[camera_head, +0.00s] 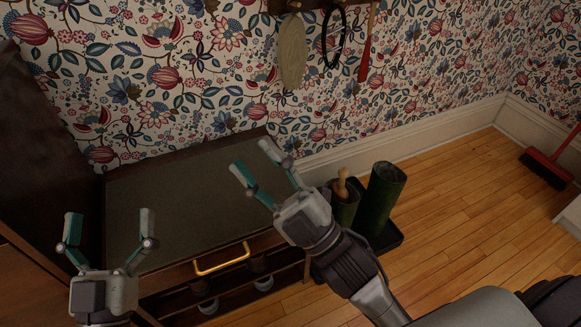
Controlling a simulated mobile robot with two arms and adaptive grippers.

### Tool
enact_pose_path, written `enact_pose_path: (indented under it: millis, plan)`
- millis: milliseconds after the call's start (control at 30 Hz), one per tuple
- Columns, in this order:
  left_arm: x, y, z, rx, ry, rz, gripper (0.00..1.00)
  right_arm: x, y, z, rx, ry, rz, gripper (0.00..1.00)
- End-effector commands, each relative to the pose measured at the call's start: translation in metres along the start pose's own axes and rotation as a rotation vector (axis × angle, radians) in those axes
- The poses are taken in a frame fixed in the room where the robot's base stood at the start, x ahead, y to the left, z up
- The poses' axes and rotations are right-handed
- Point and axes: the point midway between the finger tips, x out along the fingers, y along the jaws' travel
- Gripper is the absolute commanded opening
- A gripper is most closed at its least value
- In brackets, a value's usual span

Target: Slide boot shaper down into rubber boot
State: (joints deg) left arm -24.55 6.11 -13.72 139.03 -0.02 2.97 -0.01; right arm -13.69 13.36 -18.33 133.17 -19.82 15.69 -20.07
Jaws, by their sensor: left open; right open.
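Two dark green rubber boots stand on a dark tray (389,243) on the floor, right of the cabinet. The right boot (383,195) is upright, with its top opening facing up. The left boot (345,212) is partly hidden behind my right gripper and arm. A wooden boot shaper (341,182) sticks up out of the left boot's opening; how deep it sits I cannot tell. My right gripper (255,158) is open and empty, above the cabinet's right part, left of the boots. My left gripper (109,216) is open and empty at the cabinet's left front.
A low cabinet with a dark grey top (165,195) and a brass handle (222,259) stands against the wall; shoes show on its lower shelf. A brush and other items hang from a wall rail (305,5). A red broom (546,166) leans far right. The wooden floor (460,190) between is clear.

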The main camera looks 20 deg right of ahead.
Motion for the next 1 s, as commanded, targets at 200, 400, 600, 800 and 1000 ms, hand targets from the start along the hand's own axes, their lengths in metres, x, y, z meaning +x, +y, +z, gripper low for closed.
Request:
enact_pose_path:
  millis: [200,400,600,800,1000]
  plan:
    - [0.000,0.000,0.000,0.000,0.000,0.000,1.00,-0.036,0.016,0.038,0.664,-0.299,0.149,0.45]
    - [0.000,0.000,0.000,0.000,0.000,0.000,1.00,-0.041,0.016,0.042,0.755,-0.330,0.171,0.45]
    - [0.000,0.000,0.000,0.000,0.001,0.000,1.00,-0.041,0.015,0.042,0.751,-0.328,0.169,0.45]
    - [-0.001,-0.002,0.005,0.003,-0.028,-0.003,1.00,-0.043,0.011,0.046,0.750,-0.355,0.159,0.45]
    - [-0.023,-0.010,0.073,0.013,-0.373,-0.022,1.00,-0.082,-0.030,0.090,0.763,-0.690,0.043,0.45]
